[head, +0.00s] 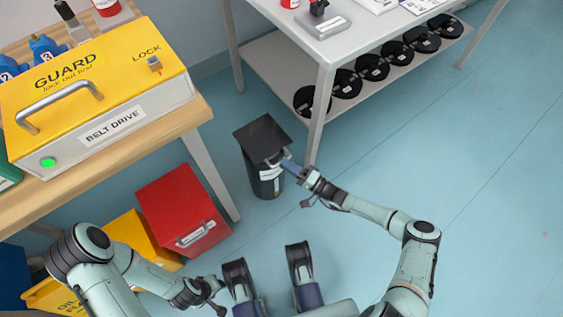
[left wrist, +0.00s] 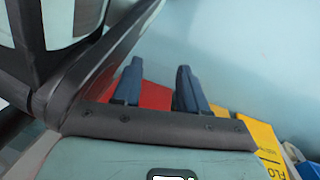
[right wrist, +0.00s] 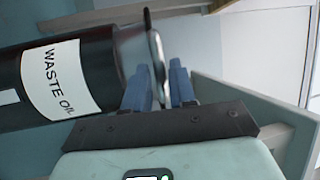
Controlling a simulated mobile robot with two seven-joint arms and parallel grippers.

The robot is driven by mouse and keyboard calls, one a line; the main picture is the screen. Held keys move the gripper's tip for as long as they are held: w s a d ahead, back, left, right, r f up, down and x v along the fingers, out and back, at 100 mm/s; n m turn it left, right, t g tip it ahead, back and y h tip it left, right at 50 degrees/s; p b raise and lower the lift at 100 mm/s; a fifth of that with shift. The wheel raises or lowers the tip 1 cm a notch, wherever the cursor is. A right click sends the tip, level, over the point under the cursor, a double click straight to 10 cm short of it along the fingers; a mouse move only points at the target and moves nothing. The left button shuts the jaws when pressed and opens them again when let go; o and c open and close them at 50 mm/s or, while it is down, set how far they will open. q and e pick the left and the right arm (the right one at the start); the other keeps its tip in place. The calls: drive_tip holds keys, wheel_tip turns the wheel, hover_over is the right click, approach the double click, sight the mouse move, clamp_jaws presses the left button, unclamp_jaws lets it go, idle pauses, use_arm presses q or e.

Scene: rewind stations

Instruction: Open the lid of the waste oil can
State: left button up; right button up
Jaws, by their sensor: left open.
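The waste oil can (head: 268,186) is a dark cylinder with a white label, upright on the floor between the two tables. My left gripper (head: 217,297) is open and empty, low and apart from the can.
A red box (head: 180,205) and yellow containers stand left of the can. The wooden table (head: 190,112) holds the yellow guard box (head: 95,75). The floor at right is clear.

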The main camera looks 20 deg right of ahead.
use_arm(q)
drive_tip(key=shift+s+f, duration=0.4)
drive_tip(key=shift+s, duration=0.3)
use_arm(e)
drive_tip(key=shift+x, duration=1.4)
